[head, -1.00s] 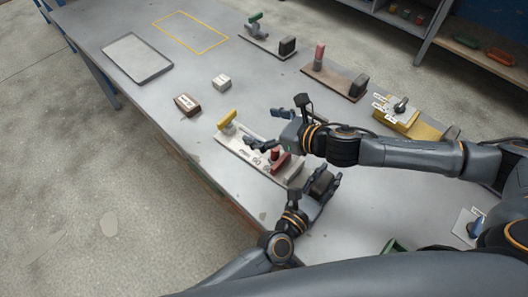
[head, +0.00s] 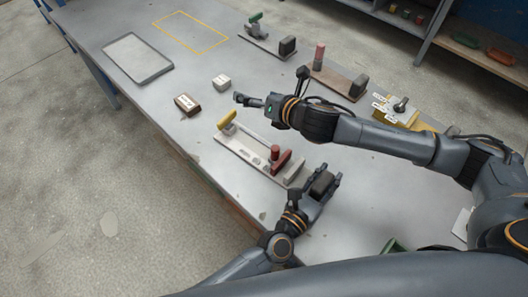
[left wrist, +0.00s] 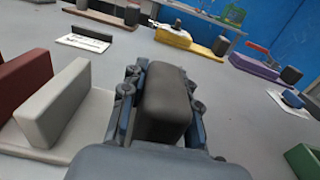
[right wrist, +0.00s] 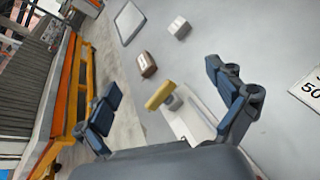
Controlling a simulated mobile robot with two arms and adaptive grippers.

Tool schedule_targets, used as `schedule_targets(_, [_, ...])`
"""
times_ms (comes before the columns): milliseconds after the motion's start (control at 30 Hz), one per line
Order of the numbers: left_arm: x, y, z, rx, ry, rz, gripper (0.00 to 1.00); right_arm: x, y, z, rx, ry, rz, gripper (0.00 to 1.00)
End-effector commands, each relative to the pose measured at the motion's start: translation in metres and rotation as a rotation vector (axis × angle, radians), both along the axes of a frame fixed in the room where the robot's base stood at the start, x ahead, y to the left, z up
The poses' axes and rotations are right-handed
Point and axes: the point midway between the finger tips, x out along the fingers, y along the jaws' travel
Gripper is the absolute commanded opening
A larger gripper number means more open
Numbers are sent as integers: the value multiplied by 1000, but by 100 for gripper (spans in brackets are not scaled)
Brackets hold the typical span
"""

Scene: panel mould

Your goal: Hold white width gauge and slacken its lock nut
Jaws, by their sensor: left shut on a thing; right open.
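The white width gauge (head: 232,146) lies on the table, with a yellow lever (head: 227,118) at its far end and a red jaw with a red post (head: 275,152) near a pale fixed jaw (head: 296,172). My left gripper (head: 325,179) is shut on the dark grip block (head: 321,186) at the near end; the left wrist view shows this block (left wrist: 168,102) between its fingers. My right gripper (head: 268,88) is open and empty, above and beyond the gauge. In the right wrist view the yellow lever (right wrist: 158,95) and its grey post show between the open fingers. I cannot tell which part is the lock nut.
A brown block (head: 187,104) and a white block (head: 222,83) stand beyond the gauge. A grey tray (head: 137,58) and a yellow outline (head: 190,32) are further back.

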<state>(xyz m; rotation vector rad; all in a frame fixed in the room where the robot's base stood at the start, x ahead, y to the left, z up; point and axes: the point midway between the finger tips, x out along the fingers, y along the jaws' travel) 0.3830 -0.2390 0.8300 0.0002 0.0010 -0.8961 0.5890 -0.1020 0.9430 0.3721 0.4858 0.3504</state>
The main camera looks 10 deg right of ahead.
Motion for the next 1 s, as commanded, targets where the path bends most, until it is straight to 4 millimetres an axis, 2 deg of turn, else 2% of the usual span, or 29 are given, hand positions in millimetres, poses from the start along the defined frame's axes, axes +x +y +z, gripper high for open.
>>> schedule_targets(33, [0, 0, 0, 1, 0, 0, 0, 14, 3, 9, 106, 59, -100, 94])
schedule_targets(100, [0, 0, 0, 1, 0, 0, 0, 29, 2, 18, 265, 157, -251, 94])
schedule_targets(200, [0, 0, 0, 1, 1, 0, 0, 44, 1, 27, 492, 300, -465, 94])
schedule_targets(367, [0, 0, 0, 1, 1, 0, 0, 50, 5, 33, 846, 552, -808, 94])
schedule_targets(500, [0, 0, -1, 1, 1, 0, 0, 39, 17, 33, 1108, 786, -1113, 94])
schedule_targets(633, [0, 0, -1, 1, 1, 0, 0, 20, 31, 32, 1270, 978, -1376, 94])
schedule_targets(800, [0, 0, -1, 1, 1, 1, 0, -2, 45, 34, 1363, 1143, -1623, 94])
schedule_targets(1000, [0, 0, -1, 1, 1, 1, 0, -12, 52, 31, 1385, 1207, -1737, 94])
